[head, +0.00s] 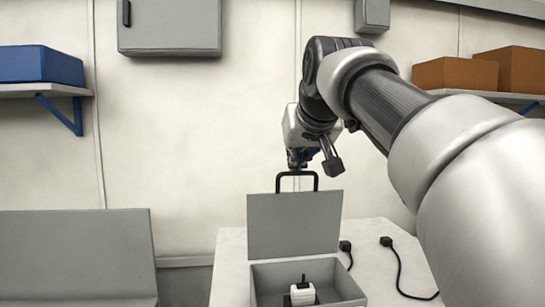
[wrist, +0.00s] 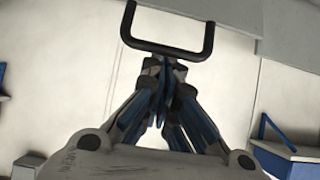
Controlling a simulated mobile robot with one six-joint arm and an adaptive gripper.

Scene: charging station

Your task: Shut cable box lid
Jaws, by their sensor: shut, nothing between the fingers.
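The grey cable box (head: 357,291) stands on the white table. Its lid (head: 293,226) is open and upright at the back of the box, with a black U-shaped handle (head: 316,180) on its top edge. My gripper (head: 297,164) is right at the handle's top bar, pointing down. In the wrist view, the handle (wrist: 160,49) lies just past the tips of my shut fingers (wrist: 164,63). I cannot tell whether the fingertips touch the bar. A white plug-like item (head: 302,293) is inside the box.
Two black plugs (head: 387,241) (head: 345,246) with cables lie on the table right of the box. A blue box (head: 40,64) sits on the left shelf, and brown boxes (head: 455,74) on the right shelf. A grey cabinet (head: 169,26) hangs on the wall.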

